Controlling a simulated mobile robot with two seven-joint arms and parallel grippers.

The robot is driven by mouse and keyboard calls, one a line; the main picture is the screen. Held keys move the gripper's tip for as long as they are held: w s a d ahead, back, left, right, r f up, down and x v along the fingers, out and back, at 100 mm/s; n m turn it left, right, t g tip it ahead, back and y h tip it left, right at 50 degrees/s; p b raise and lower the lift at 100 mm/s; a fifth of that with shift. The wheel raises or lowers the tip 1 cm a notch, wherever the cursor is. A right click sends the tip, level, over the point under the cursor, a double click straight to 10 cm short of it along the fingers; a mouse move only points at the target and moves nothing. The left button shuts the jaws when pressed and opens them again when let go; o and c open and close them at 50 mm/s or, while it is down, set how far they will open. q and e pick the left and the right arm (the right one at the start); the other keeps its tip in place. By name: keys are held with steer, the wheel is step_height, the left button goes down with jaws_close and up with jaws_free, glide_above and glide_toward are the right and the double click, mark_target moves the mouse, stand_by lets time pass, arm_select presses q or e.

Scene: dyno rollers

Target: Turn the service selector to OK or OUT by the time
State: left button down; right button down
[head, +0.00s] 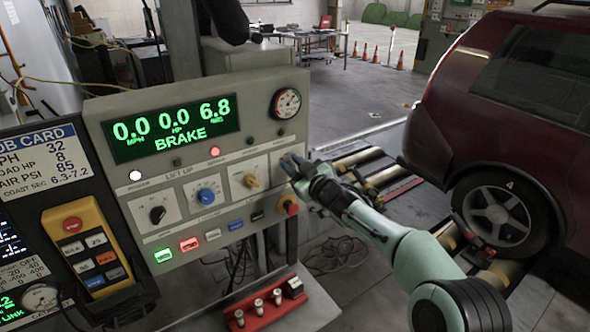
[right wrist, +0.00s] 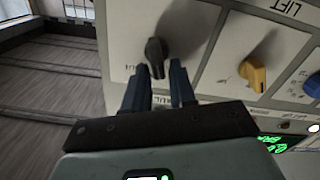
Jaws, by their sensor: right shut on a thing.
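The service selector, a black knob (right wrist: 155,52) on a pale square plate, is at the right end of the console's row of knobs. In the right wrist view it sits between the two blue-grey fingers of my right gripper (right wrist: 157,82), which is shut on it. In the head view my right gripper (head: 291,168) covers most of this knob, so its pointer and label cannot be read. The console display (head: 172,129) reads 0.0 MPH, 0.0 HP, 6.8 and BRAKE. The job card (head: 40,160) lists coast sec 6.3-7.2. My left gripper is not in view.
A yellow knob (head: 251,181), a blue knob (head: 206,197) and another black knob (head: 157,214) stand left of the selector. A red button (head: 291,208) is just below my gripper. A dark red car (head: 500,90) stands on the rollers at right.

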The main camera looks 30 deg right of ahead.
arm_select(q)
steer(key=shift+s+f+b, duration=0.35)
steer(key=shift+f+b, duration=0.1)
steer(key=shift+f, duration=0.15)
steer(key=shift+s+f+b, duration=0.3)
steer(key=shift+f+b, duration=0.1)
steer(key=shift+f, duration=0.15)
arm_select(e)
steer(key=shift+a+f+n, duration=0.15)
steer(key=shift+n, duration=0.8)
steer(key=shift+a+f+n, duration=0.1)
steer(key=shift+n, duration=0.85)
steer(key=c, duration=1.2)
jaws_free()
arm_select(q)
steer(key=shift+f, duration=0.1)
arm_select(e)
steer(key=shift+o, duration=0.2)
steer(key=shift+s, duration=0.15)
